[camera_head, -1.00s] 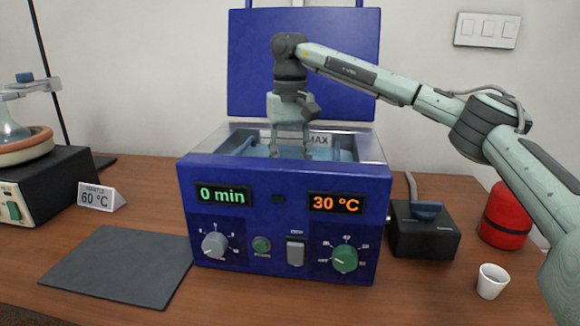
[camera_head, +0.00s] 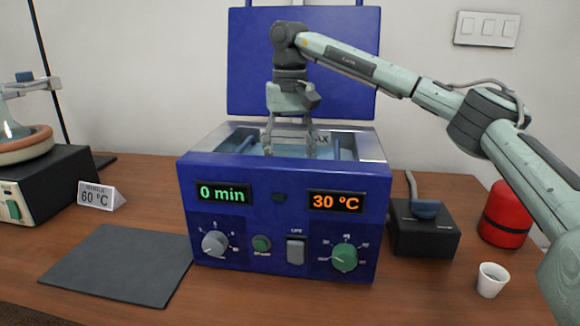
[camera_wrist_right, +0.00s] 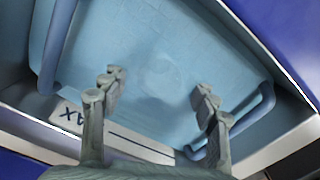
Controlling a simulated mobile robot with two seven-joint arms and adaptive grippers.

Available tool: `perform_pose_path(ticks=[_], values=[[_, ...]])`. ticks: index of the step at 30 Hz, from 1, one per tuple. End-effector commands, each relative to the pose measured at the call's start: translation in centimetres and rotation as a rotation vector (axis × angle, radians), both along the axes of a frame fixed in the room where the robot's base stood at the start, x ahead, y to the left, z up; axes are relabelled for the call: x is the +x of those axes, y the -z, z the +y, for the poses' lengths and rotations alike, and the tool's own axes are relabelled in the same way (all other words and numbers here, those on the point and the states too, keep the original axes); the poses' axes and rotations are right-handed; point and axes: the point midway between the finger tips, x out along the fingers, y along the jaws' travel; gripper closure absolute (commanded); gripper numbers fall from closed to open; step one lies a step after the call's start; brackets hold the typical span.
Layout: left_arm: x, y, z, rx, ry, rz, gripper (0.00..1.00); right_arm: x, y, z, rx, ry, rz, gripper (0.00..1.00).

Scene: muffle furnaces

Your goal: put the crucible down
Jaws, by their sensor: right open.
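My right gripper (camera_head: 290,148) is over the open blue bath (camera_head: 284,183), its fingers pointing down and spread apart. The right wrist view shows the open fingers (camera_wrist_right: 157,86) with nothing between them, above a light-blue tray-like basin with handles (camera_wrist_right: 165,45). A faint round outline shows on the basin's floor or surface; I cannot tell what it is. A small white cup (camera_head: 491,281), which may be a crucible, stands upright on the table at the far right, well away from the gripper. My left gripper is not in view.
The bath's raised blue lid (camera_head: 302,85) stands behind the gripper. A black box (camera_head: 424,235) with a blue-grey tool and a red cylinder (camera_head: 505,215) are to the right. A dark mat (camera_head: 120,265) lies bare at the front left, near a 60 °C sign (camera_head: 98,196).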

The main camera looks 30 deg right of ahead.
Motion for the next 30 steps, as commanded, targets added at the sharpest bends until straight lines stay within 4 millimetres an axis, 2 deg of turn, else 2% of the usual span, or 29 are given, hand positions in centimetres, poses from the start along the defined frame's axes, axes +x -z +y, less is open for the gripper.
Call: perform_pose_path(ticks=[9, 12, 18, 30], values=[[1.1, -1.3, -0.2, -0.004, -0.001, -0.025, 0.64, 0.1, -7.1, 0.0, 0.000, 0.000, -0.004, 0.40], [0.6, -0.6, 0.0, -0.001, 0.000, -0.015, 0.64, 0.0, -8.7, 0.0, -0.001, 0.001, -0.003, 0.40], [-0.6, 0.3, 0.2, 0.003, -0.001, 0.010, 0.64, 0.0, -10.3, 0.0, -0.001, -0.001, -0.001, 0.40], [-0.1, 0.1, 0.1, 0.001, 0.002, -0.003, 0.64, 0.0, -10.4, 0.0, 0.000, -0.001, 0.000, 0.40]])
